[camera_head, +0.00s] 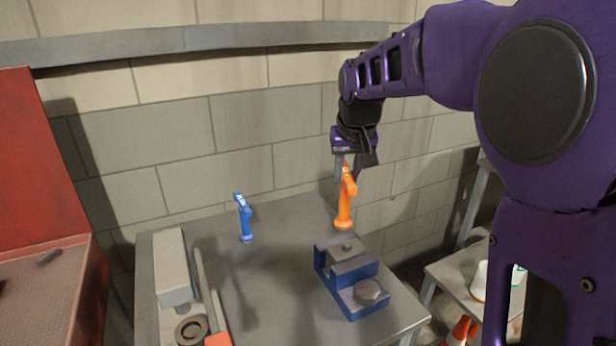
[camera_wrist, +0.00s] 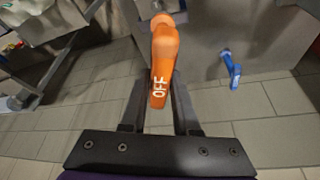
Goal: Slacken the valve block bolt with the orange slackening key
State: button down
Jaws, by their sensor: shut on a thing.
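The orange slackening key (camera_head: 344,200) is upright in my gripper (camera_head: 352,172), above the back of the grey table. In the wrist view the orange key (camera_wrist: 163,60) lies between the fingers of my gripper (camera_wrist: 160,100), with "OFF" printed in white on it. The fingers are shut on its upper end. The blue valve block (camera_head: 350,276) sits on the table in front of and below the key. The key appears apart from the block.
A similar blue key (camera_head: 244,217) stands on the grey table (camera_head: 275,270), left of the block; it also shows in the wrist view (camera_wrist: 231,69). A grey block (camera_head: 172,268), a ring (camera_head: 190,330) and a red-ended bar (camera_head: 212,310) lie at left. A brick wall is close behind.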

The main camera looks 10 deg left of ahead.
jog(key=shift+d+r, duration=0.35)
jog(key=shift+d, duration=0.35)
jog(key=b, duration=0.4)
send_over(350, 222)
jog(key=shift+w+a+f, duration=0.1)
jog(key=shift+f, duration=3.15)
jog(key=shift+f+b, duration=0.3)
